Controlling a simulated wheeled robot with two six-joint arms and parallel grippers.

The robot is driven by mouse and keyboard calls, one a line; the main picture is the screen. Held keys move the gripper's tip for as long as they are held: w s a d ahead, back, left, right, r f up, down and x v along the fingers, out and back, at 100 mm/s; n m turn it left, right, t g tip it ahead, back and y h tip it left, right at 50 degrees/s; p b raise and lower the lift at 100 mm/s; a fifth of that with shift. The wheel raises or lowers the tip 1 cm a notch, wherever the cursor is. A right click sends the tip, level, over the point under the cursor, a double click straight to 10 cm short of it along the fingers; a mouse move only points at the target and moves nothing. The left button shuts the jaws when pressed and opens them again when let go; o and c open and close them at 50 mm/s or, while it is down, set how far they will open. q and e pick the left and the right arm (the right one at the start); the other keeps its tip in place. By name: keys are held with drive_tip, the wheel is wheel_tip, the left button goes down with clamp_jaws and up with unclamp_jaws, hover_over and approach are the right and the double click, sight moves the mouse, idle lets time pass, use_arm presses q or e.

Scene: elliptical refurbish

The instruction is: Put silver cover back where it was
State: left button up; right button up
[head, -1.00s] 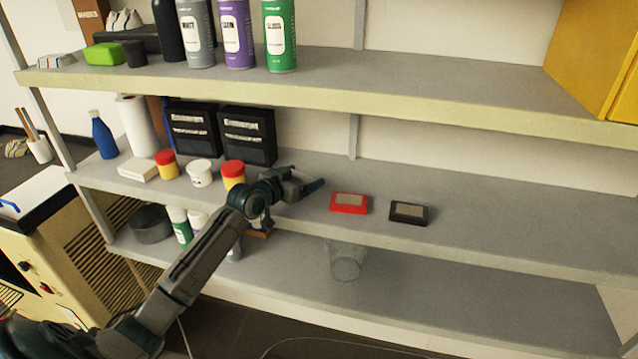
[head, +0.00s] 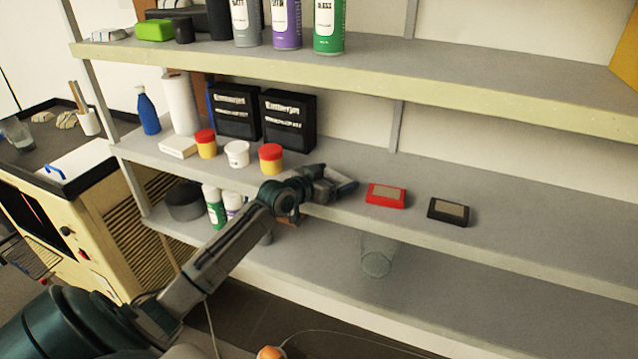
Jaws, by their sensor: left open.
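I cannot make out a silver cover for certain in the head view. A small pale, silvery object (head: 108,35) lies at the left end of the top shelf, and similar pale shapes (head: 68,120) lie on the dark counter at the left. My left gripper (head: 342,187) is open and empty over the front part of the middle shelf (head: 510,215), left of a red box (head: 386,195) and apart from it. My right gripper is out of view.
A black box (head: 448,211) lies right of the red one. Jars (head: 271,158) and black cases (head: 289,120) stand left of my gripper. A clear glass (head: 377,257) stands on the lower shelf. Spray cans (head: 329,25) stand above. The shelves' right side is mostly clear.

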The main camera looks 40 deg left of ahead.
use_arm(q)
drive_tip(key=b+v, duration=0.1)
drive_tip(key=v, duration=0.7)
drive_tip(key=shift+s+f+b, duration=0.1)
drive_tip(key=shift+b, duration=0.2)
drive_tip(key=shift+s+a+r, duration=0.15)
drive_tip(key=shift+s+r, duration=0.05)
drive_tip(key=shift+s, duration=0.45)
drive_tip(key=shift+p+v, duration=0.3)
drive_tip(key=shift+v, duration=0.45)
